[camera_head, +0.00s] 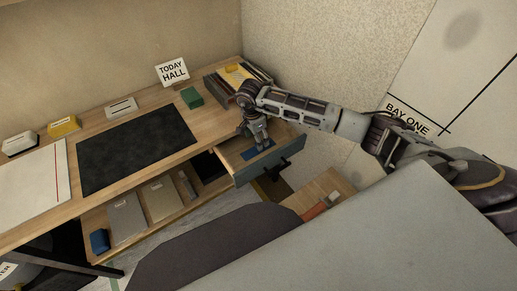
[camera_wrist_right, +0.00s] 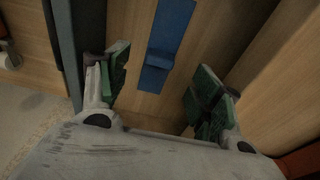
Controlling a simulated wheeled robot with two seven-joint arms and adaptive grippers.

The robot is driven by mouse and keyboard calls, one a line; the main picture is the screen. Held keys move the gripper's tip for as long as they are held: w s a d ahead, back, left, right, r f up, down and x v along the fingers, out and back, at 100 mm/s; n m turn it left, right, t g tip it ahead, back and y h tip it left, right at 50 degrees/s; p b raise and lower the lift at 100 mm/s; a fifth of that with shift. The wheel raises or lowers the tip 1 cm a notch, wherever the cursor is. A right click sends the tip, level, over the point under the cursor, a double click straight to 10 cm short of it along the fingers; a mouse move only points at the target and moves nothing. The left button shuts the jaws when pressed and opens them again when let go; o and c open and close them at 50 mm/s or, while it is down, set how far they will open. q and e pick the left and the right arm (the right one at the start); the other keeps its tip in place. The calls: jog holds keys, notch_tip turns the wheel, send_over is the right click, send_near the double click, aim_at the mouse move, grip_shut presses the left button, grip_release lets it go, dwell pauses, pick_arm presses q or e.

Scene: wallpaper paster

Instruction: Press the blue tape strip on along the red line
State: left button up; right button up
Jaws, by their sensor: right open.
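The blue tape strip (camera_head: 257,154) lies in an open drawer (camera_head: 238,181) at the right end of the desk. In the right wrist view, the blue strip (camera_wrist_right: 170,38) lies lengthwise on the wooden drawer floor, with a small raised tab partway along. My right gripper (camera_head: 262,144) is over the drawer. In its wrist view, the open green-padded fingers (camera_wrist_right: 160,82) stand on either side of the strip's near end, apart from it. A thin red line (camera_head: 56,168) runs near the right side of a white sheet (camera_head: 25,188) at the far left. My left gripper is not in view.
A dark mat (camera_head: 135,150) covers the middle of the desk. A green box (camera_head: 192,97), a tray of folders (camera_head: 238,76) and a "TODAY HALL" sign (camera_head: 172,71) stand near the drawer. The lower shelf (camera_head: 155,222) holds boards and a blue object.

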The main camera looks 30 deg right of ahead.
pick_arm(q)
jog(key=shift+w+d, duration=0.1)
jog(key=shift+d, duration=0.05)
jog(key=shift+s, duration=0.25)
pick_arm(e)
jog(key=shift+f, duration=0.15)
jog(key=shift+d+f, duration=0.1)
jog(key=shift+f, duration=0.55)
notch_tip(320, 180, down, 3)
jog(key=shift+d+r, duration=0.1)
jog(key=shift+d+f, duration=0.1)
jog(key=shift+f, duration=0.45)
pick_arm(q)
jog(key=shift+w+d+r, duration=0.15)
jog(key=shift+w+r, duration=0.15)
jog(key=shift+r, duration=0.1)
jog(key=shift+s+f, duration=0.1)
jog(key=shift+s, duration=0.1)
